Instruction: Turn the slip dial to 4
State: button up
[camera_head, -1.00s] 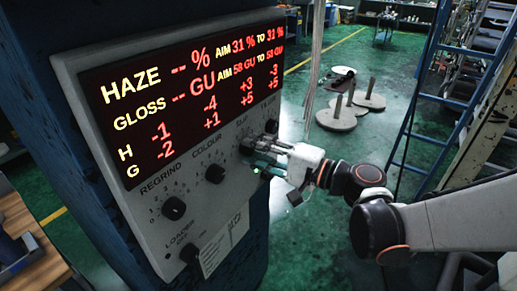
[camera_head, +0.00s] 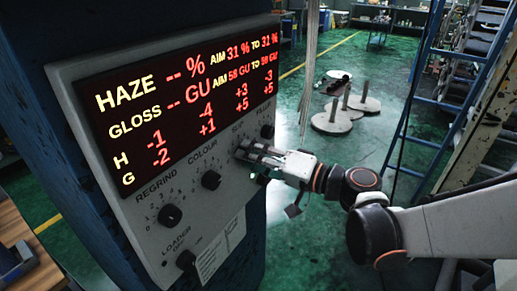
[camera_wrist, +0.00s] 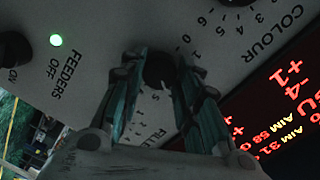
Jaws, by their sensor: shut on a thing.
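The slip dial (camera_wrist: 158,70) is a dark round knob on the grey control panel (camera_head: 240,190). It sits between the colour dial (camera_head: 211,180) and the filler dial (camera_head: 267,131). My gripper (camera_head: 243,151) reaches in from the right and covers most of the slip dial in the head view. In the wrist view its two teal fingers (camera_wrist: 155,72) are shut on the knob, one on each side. Part of the printed scale shows beside the knob, but I cannot read which number the dial points to.
The regrind dial (camera_head: 170,215) and loader switch (camera_head: 186,260) are lower left on the panel. A red-lit display (camera_head: 190,100) fills the panel's top. A blue ladder (camera_head: 425,100) stands behind my arm.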

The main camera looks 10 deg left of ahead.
dwell(0.3)
jog(key=o, duration=1.1)
jog(key=v, duration=1.2)
jog(key=shift+f, duration=0.1)
